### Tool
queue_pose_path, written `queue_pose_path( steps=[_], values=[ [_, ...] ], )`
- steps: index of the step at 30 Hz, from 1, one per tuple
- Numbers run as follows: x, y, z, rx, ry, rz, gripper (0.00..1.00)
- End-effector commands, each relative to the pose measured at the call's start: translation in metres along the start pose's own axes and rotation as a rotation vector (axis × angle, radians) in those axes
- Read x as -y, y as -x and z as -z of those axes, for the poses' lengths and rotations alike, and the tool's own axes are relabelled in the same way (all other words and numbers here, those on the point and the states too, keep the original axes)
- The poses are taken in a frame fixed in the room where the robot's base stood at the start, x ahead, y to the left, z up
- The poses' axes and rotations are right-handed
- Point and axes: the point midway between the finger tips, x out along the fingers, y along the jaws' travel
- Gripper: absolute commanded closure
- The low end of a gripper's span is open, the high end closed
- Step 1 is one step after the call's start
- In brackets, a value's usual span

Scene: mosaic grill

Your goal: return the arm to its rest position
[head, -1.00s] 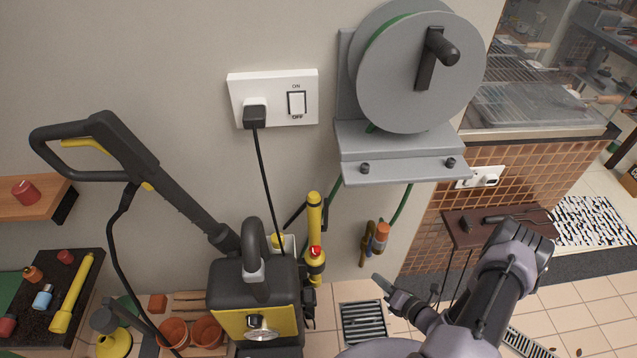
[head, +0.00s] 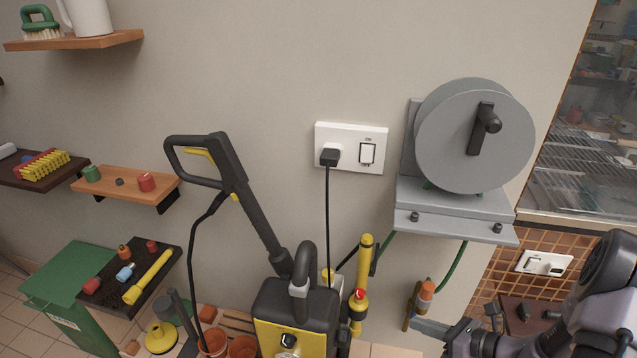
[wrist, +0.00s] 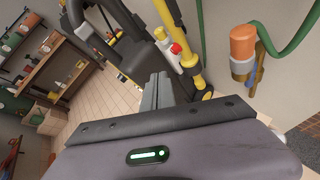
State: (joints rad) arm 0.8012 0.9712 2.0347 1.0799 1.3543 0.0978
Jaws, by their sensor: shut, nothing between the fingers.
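My gripper (head: 432,328) is at the lower right in the head view, in front of the wall and just below the orange-tipped tap (head: 424,295). My arm reaches in from the right edge. In the wrist view my gripper (wrist: 158,88) points toward the pressure washer, and its two fingers lie together with nothing held. The tap (wrist: 243,45) shows at the upper right there, apart from the fingers.
The yellow and black pressure washer (head: 292,318) stands by the wall, left of my gripper. A grey hose reel (head: 470,140) is mounted above the tap. A wall socket with switch (head: 350,148) is in the middle. Shelves (head: 130,183) and a green bin (head: 65,285) are at the left.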

Motion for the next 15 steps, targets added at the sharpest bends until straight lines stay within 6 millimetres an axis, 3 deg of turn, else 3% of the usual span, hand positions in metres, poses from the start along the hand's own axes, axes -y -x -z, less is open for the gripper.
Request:
queue_pose_path(
  steps=[1,3,6,10,12,15],
  values=[
    [-0.022,0.0,-0.029,-0.049,0.13,-0.056,1.0],
    [-0.067,0.002,-0.068,-0.141,0.36,-0.154,1.0],
    [-0.145,0.015,-0.111,-0.294,0.76,-0.301,1.0],
    [-0.232,0.05,-0.136,-0.484,1.312,-0.435,1.0],
    [-0.264,0.073,-0.141,-0.573,1.6,-0.467,1.0],
    [-0.292,0.102,-0.145,-0.673,1.944,-0.468,1.0]
  ],
)
